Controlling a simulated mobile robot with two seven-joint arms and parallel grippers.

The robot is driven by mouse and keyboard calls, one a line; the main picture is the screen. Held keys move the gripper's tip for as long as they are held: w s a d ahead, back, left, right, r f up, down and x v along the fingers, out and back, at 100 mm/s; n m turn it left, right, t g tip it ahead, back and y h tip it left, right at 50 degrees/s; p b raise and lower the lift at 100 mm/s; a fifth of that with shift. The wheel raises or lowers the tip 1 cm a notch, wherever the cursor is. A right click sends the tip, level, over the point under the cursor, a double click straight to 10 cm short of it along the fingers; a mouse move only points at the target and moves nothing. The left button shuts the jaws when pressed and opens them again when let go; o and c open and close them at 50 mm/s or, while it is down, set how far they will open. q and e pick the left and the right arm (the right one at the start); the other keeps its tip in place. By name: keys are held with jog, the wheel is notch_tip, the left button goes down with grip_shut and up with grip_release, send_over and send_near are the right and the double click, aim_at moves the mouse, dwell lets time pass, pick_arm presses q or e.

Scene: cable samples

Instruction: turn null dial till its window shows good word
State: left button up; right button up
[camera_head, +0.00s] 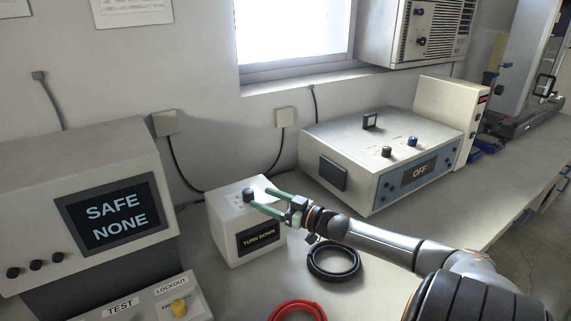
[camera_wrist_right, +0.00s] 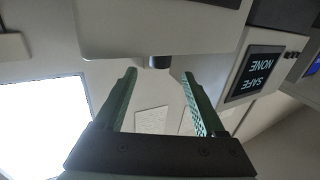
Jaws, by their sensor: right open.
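The null dial is a small dark knob (camera_head: 248,194) on top of a white box (camera_head: 222,231). The window (camera_head: 258,239) on the box's front reads "TURN DOWN". My right gripper (camera_head: 256,198) is open, its green fingers at the knob from the right. In the right wrist view the knob (camera_wrist_right: 160,62) shows between and slightly beyond the open fingertips (camera_wrist_right: 159,74), with a gap on both sides. Nothing is held. My left gripper is not in view.
A monitor unit (camera_head: 107,215) reading "SAFE NONE" stands left. A large instrument (camera_head: 385,150) reading "OFF" stands right. Black (camera_head: 333,276) and red (camera_head: 298,307) cable coils lie on the bench.

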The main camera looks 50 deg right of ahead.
jog(key=shift+s+d+p, duration=0.2)
jog(key=shift+s+p, duration=0.05)
jog(key=shift+s, duration=1.25)
jog(key=shift+s+d+p, duration=0.2)
jog(key=shift+s, duration=1.25)
